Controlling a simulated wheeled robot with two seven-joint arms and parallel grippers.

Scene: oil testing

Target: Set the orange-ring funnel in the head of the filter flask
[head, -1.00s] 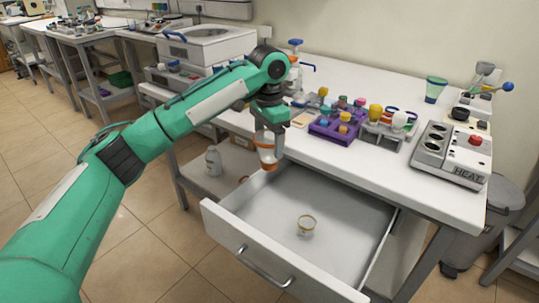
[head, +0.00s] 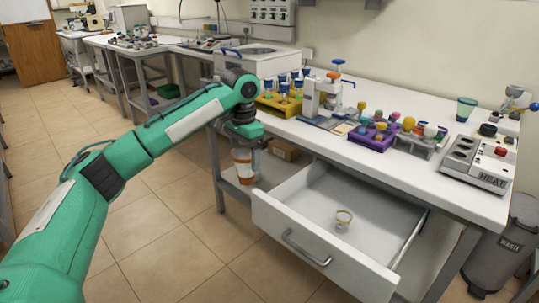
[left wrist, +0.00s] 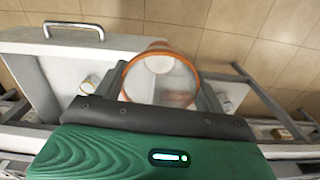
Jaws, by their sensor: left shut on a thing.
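My left gripper (head: 242,147) points down and is shut on the orange-ring funnel (head: 242,165), a clear cup with an orange band. It hangs in the air left of the open drawer, in front of the bench. In the left wrist view the funnel (left wrist: 160,82) sits between the fingers of my left gripper (left wrist: 161,100), its orange ring facing the camera. I cannot pick out the filter flask for certain in either view. My right gripper is not in view.
The open drawer (head: 290,222) holds a small clear cup with a yellow-orange rim (head: 343,221). On the white bench stand a yellow rack (head: 277,108) of blue-topped vessels, a white device (head: 322,97), a purple rack (head: 371,137) and a heater (head: 476,163).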

